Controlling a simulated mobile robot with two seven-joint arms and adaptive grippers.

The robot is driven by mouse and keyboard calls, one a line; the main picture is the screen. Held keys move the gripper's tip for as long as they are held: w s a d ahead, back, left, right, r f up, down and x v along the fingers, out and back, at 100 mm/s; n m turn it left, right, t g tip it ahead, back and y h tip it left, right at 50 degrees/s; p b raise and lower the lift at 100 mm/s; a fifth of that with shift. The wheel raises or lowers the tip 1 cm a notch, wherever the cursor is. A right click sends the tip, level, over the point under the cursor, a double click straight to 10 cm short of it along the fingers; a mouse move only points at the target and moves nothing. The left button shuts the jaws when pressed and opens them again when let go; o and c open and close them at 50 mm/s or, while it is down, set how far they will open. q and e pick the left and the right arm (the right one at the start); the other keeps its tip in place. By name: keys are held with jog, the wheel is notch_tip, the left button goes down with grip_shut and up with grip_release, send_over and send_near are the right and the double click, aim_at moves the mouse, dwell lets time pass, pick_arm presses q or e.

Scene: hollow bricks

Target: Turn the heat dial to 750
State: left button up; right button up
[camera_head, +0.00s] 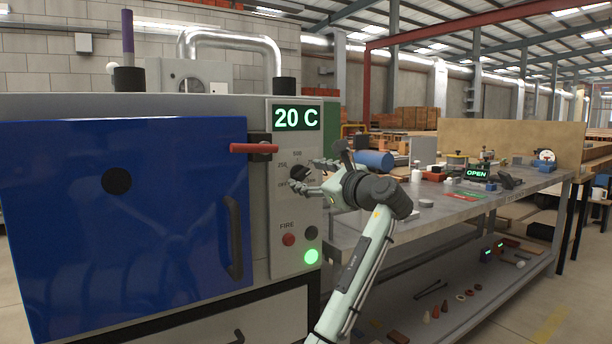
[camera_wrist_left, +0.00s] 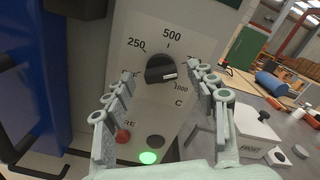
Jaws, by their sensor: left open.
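The heat dial (camera_head: 298,172) is a black knob on the grey control panel of the kiln. In the left wrist view the dial (camera_wrist_left: 159,66) has 250 at its upper left, 500 above and 1000 at its lower right. A white mark shows on its lower right side. My left gripper (camera_head: 307,174) is open in front of the panel. In the left wrist view its fingertips (camera_wrist_left: 161,73) stand either side of the dial, with gaps visible. The display (camera_head: 297,117) reads 20 C. My right gripper is not in view.
Below the dial are a red button (camera_head: 288,240), a black button (camera_head: 311,233) and a lit green lamp (camera_head: 311,257). The blue kiln door (camera_head: 150,200) with a red lever (camera_head: 254,148) is to the left. A cluttered workbench (camera_head: 430,212) stands to the right.

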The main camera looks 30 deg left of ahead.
pick_arm(q)
jog(key=v, duration=1)
jog(key=shift+d, duration=0.1)
jog(key=shift+f, duration=0.15)
